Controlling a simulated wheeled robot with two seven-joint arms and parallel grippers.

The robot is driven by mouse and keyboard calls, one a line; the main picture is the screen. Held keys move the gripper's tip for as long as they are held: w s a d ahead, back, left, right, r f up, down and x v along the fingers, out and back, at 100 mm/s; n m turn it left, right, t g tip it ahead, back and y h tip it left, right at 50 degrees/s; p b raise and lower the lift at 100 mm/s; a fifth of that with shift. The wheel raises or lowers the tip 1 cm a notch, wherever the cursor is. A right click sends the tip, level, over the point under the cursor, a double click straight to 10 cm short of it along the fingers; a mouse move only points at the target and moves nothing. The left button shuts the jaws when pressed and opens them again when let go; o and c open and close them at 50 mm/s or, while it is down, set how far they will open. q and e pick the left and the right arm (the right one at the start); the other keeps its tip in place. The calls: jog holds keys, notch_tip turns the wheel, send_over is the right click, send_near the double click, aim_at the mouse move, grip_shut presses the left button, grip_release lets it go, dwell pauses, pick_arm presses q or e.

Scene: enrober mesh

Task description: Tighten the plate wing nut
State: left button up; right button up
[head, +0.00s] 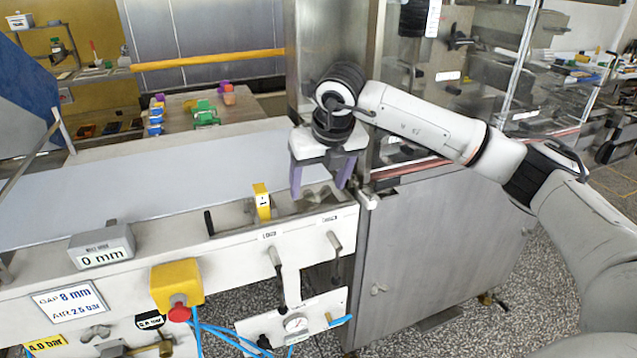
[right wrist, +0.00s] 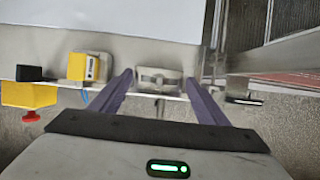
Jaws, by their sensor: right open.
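My right gripper (head: 319,182) is open above the front rail of the machine, its purple fingers pointing down. A grey metal wing-shaped part (head: 317,194), which looks like the plate wing nut, sits on the rail below and partly behind the fingers. My left gripper is out of view.
A yellow marked block (head: 262,203) and a black peg stand on the rail left of the gripper. Two levers (head: 277,270) hang below. A yellow box with a red button (head: 178,290) and a 0 mm readout (head: 101,247) are further left. A steel cabinet (head: 440,255) stands right.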

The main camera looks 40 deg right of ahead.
jog(key=b+v, duration=0.1)
jog(key=v, duration=0.9)
